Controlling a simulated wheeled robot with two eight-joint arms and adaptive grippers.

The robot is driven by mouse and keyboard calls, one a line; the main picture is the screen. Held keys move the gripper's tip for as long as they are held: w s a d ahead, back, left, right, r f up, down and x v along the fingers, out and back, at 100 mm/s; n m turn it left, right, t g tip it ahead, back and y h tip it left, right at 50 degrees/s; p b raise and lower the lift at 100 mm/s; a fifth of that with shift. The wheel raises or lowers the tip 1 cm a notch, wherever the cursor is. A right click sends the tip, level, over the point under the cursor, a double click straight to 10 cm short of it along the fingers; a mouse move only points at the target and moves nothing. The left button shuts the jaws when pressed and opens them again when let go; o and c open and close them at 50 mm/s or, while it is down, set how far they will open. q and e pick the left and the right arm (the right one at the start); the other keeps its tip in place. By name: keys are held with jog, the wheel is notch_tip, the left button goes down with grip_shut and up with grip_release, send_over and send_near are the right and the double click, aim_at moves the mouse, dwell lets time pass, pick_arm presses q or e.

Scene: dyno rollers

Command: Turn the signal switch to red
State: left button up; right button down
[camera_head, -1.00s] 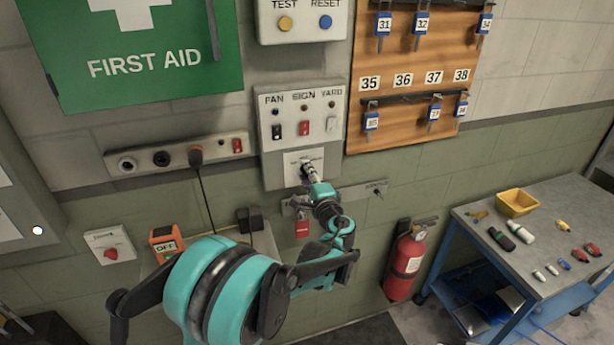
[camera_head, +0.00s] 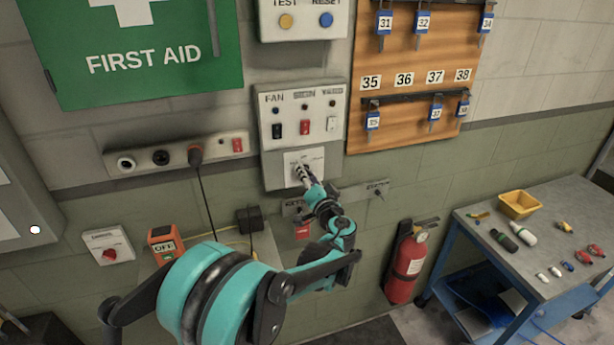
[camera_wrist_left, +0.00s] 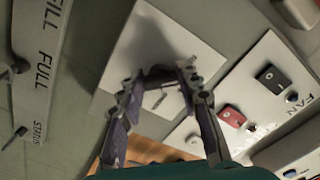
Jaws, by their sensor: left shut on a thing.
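The likely signal switch is a dark knob (camera_wrist_left: 158,72) on a pale plate (camera_head: 318,158), below the rocker panel. The plate (camera_wrist_left: 120,58) also fills the upper middle of the left wrist view. My left gripper (camera_head: 300,176) is at the plate, shut on the knob, with one finger on each side. In the left wrist view my left gripper (camera_wrist_left: 160,84) shows both fingers close to the plate. The fingers hide most of the knob, and the plate's marks are too small to read, so its setting cannot be told. My right gripper is not in view.
The rocker panel (camera_head: 291,104) has a black, a red and a white rocker just above. A label strip (camera_head: 362,193) and red tag (camera_head: 303,232) are below. A fire extinguisher (camera_head: 405,265) hangs to the right, beside a blue cart (camera_head: 470,228).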

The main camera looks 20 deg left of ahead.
pick_arm(q)
jog(key=shift+f+n, duration=0.1)
jog(key=shift+n, duration=0.6)
jog(key=o, duration=1.2)
jog(key=shift+c, duration=0.2)
jog(key=v, duration=1.2)
